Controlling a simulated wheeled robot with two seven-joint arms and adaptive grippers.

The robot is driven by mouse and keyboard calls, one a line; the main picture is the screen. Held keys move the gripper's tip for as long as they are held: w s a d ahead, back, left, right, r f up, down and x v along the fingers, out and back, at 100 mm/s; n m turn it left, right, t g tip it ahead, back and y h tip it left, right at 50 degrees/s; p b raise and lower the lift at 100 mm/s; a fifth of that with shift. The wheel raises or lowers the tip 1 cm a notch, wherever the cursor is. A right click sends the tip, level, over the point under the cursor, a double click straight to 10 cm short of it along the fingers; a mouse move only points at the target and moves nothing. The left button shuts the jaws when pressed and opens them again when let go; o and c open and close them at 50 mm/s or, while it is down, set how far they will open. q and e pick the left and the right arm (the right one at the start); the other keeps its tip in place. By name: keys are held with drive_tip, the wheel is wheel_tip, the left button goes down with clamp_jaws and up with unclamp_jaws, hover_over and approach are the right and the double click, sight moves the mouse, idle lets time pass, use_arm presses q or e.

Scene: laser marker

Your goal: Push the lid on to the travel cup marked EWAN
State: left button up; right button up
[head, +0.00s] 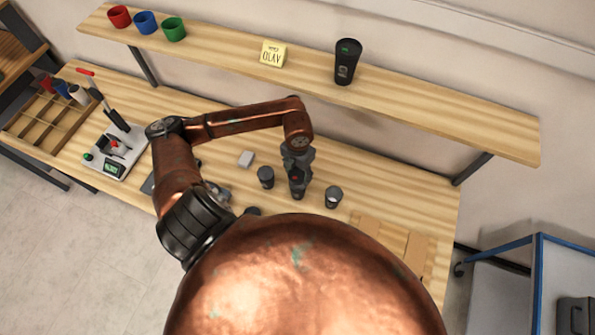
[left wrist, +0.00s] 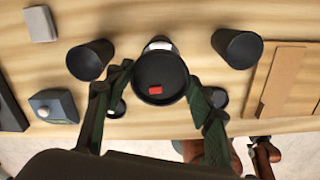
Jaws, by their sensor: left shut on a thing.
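My left gripper (head: 297,188) is over the table between two dark open cups, one on its left (head: 266,177) and one on its right (head: 334,197). In the left wrist view its fingers (left wrist: 161,80) are shut on a round black lid (left wrist: 173,92) with a small red mark. A dark cup with a pale label (left wrist: 158,44) shows partly behind the lid; the lid hides most of it. I cannot tell whether the lid touches its rim. No name is legible on these cups.
Two small dark discs (left wrist: 215,97) (left wrist: 115,107) lie near the fingers. A grey block (head: 246,158) and a marking machine (head: 113,150) are to the left. The shelf behind holds a black cup (head: 347,62), a yellow OLAV sign (head: 273,53) and coloured mugs (head: 146,22).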

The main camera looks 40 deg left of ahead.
sight(298, 176)
use_arm(q)
wheel_tip(298, 176, down, 4)
drive_tip(key=shift+r+b, duration=0.2)
drive_tip(key=shift+b, duration=0.85)
drive_tip(key=shift+f+b, duration=0.55)
drive_tip(key=shift+f, duration=0.15)
drive_tip(key=shift+f+b, duration=0.1)
drive_tip(key=shift+b, duration=0.25)
idle(0.4)
idle(0.6)
drive_tip(key=o, duration=1.1)
